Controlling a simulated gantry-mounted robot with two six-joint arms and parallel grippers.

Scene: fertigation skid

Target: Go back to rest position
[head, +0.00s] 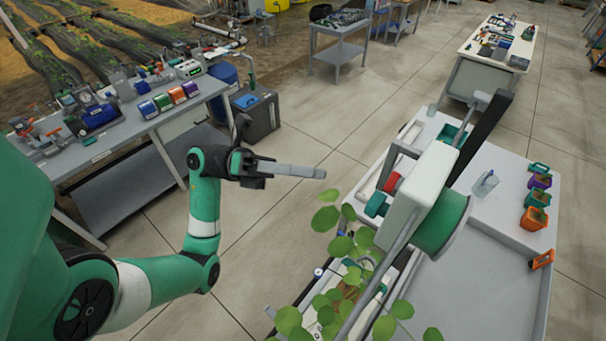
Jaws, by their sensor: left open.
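My left arm comes in from the left, green and white. Its gripper (322,172) points right, out over the open floor between the grey bench and the white worktable. I see its fingers nearly edge-on. The gripper is open, with nothing visible between the fingers, and it touches nothing. My right gripper does not show in the head view.
A grey bench (190,103) with pumps and coloured containers stands at the left. At the right is a white worktable (500,205) with a green spool (440,225), small pots and a leafy plant (340,245) near the gripper. Concrete floor lies clear between them.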

